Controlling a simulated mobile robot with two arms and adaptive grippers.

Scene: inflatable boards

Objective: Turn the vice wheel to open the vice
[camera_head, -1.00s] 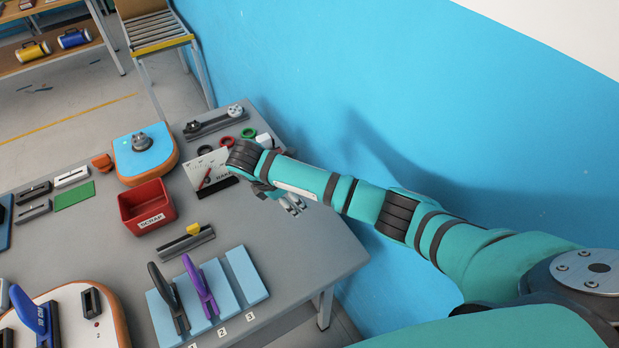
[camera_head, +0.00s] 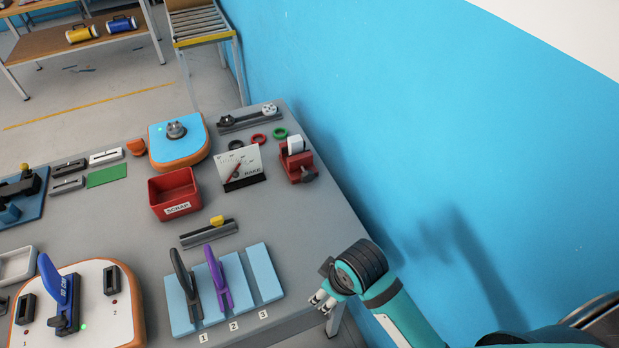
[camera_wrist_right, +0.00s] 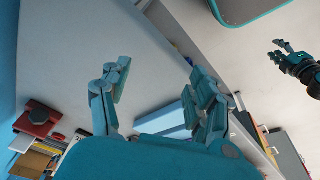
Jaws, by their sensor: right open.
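The red vice (camera_head: 294,176) stands near the right edge of the grey workbench, with a white block (camera_head: 296,144) at its top. Its dark wheel (camera_head: 308,174) faces the front right. The vice (camera_wrist_right: 37,118) also shows at the lower left of the right wrist view. My right gripper (camera_head: 322,300) is open and empty, well in front of the vice and near the bench's front right edge. In the right wrist view its spread fingers (camera_wrist_right: 158,95) hold nothing. My left gripper (camera_wrist_right: 292,65) shows at the right of that view; its jaw state is unclear.
A gauge card (camera_head: 240,167) stands close left of the vice, and coloured rings (camera_head: 258,139) lie behind it. A red scrap bin (camera_head: 175,194) and a blue rack with handled tools (camera_head: 223,290) are farther left. A blue wall rises on the right. The bench right of the rack is clear.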

